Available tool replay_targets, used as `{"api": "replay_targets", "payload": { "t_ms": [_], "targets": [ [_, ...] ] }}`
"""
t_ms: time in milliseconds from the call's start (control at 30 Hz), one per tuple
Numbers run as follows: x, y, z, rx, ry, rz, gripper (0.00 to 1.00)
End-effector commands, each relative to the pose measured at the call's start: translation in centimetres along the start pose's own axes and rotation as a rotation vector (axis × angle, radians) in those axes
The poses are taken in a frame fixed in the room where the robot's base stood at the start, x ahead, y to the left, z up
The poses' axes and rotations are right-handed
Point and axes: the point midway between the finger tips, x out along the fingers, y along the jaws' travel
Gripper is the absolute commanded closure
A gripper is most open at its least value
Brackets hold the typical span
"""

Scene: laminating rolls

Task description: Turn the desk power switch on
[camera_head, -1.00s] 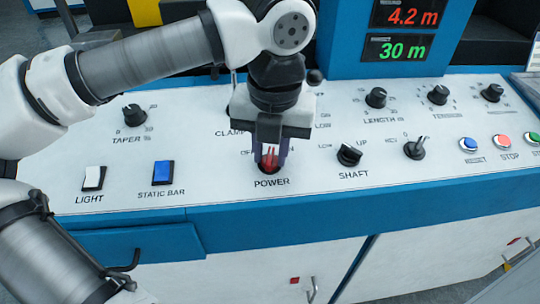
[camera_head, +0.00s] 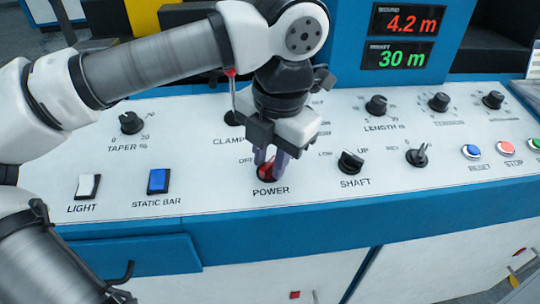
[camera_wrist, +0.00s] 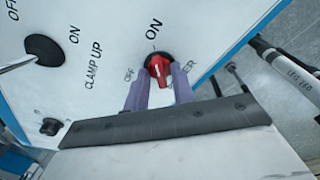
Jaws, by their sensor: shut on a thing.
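The desk power switch is a red rotary knob (camera_head: 266,173) in a dark round seat above the word POWER on the sloping white panel. In the wrist view the red knob (camera_wrist: 159,70) sits between the purple fingers, with ON printed beyond its top and OFF at its left. A pale mark shows on the knob, pointing roughly toward the ON side; its exact angle is hard to tell. My gripper (camera_head: 270,162) reaches down from above, turned askew to the panel, and is shut on the knob. It hides part of the knob and the ON label in the head view.
A clamp lever (camera_head: 233,100) with a red tip stands close behind my gripper. The shaft knob (camera_head: 350,162) is to the right. The blue static bar switch (camera_head: 159,181) and white light switch (camera_head: 88,187) are to the left. Red and green displays (camera_head: 405,38) stand behind.

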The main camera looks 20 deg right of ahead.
Motion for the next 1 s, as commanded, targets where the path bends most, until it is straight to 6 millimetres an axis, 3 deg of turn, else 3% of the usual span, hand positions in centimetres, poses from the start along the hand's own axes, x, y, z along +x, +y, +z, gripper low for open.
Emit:
{"api": "replay_targets", "payload": {
  "t_ms": [333, 367, 400, 767, 1000],
  "targets": [
    [0.0, 0.0, 0.0, 0.003, 0.000, 0.000, 0.98],
    [0.0, 0.0, 0.0, 0.003, 0.000, 0.000, 0.71],
    [0.0, 0.0, 0.0, 0.003, 0.000, 0.000, 0.68],
    [-0.7, 0.0, 0.0, 0.000, 0.000, 0.002, 0.68],
    [-5.2, 0.0, 0.1, 0.000, -0.003, 0.003, 0.68]
  ]
}}
